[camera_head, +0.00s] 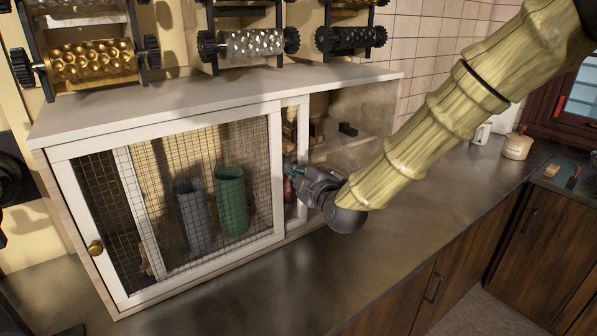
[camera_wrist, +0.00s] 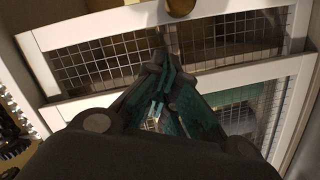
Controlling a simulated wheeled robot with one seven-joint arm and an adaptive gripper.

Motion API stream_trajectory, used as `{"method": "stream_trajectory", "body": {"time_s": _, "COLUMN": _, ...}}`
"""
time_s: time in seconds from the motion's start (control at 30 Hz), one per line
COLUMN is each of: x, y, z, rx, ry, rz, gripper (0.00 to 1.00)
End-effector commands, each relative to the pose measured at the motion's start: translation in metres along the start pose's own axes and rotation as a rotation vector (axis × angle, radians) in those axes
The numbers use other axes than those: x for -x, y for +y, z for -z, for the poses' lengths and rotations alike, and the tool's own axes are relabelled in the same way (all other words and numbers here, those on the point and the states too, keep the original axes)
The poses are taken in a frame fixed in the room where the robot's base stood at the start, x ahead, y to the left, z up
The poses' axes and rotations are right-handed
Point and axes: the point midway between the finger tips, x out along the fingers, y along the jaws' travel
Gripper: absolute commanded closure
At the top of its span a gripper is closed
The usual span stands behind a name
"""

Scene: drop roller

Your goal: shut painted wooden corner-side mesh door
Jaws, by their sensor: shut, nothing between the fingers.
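The white cabinet has two mesh panels in white painted frames, one overlapping behind the other. The front mesh door (camera_head: 278,190) covers the left side and has a brass knob (camera_head: 95,247). The rear mesh door's left upright (camera_head: 130,185) shows through its mesh, and its right upright (camera_head: 302,130) stands just past the front door's right edge. Right of it the cabinet is open. My gripper (camera_head: 290,172) is shut and empty at this upright; contact cannot be told. In the wrist view its teal-padded fingertips (camera_wrist: 163,68) are together before the mesh, near an upright with a brass knob (camera_wrist: 181,6).
Behind the mesh stand a grey cylinder (camera_head: 192,215) and a green cylinder (camera_head: 230,200). The dark counter (camera_head: 370,260) is clear in front and to the right.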

Motion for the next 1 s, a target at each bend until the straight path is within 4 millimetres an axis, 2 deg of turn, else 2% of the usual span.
{"method": "stream_trajectory", "body": {"time_s": 0.1, "x": -0.002, "y": 0.001, "z": -0.013, "rx": -0.002, "ry": -0.002, "rz": 0.0, "gripper": 1.0}}
{"method": "stream_trajectory", "body": {"time_s": 0.3, "x": -0.005, "y": 0.001, "z": -0.026, "rx": -0.001, "ry": -0.001, "rz": -0.001, "gripper": 1.0}}
{"method": "stream_trajectory", "body": {"time_s": 0.83, "x": -0.006, "y": 0.001, "z": -0.031, "rx": 0.001, "ry": -0.001, "rz": -0.001, "gripper": 1.0}}
{"method": "stream_trajectory", "body": {"time_s": 1.0, "x": -0.009, "y": 0.006, "z": -0.044, "rx": 0.002, "ry": -0.002, "rz": -0.003, "gripper": 1.0}}
